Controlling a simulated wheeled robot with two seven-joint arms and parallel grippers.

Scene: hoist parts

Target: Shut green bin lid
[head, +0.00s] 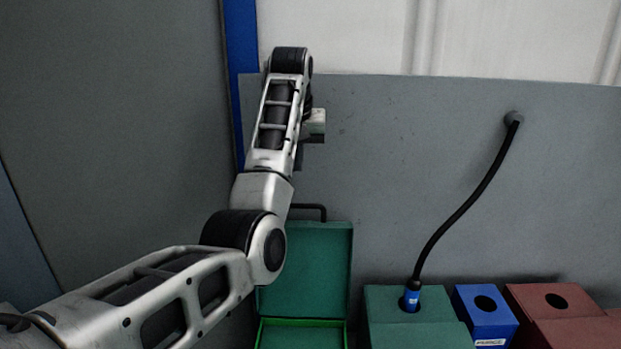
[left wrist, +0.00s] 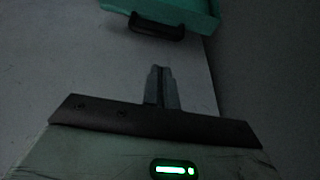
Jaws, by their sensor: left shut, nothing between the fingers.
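The green bin (head: 300,323) stands at the lower middle of the head view, partly behind my left arm. Its green lid (head: 322,268) is open and stands upright at the back, with a dark handle (head: 313,207) at its top edge. In the left wrist view, part of the lid (left wrist: 190,12) and its handle (left wrist: 157,29) show at the top. My left gripper (left wrist: 160,70) is shut and empty, apart from the handle. In the head view, the arm hides most of this gripper, above the lid near the grey panel. My right gripper is not in view.
Right of the bin stand a green box (head: 420,325) holding the blue end of a black hose (head: 465,207), a blue box (head: 487,318) and a reddish-brown box (head: 550,318). A grey panel (head: 400,150) rises close behind. A grey wall (head: 110,120) fills the left.

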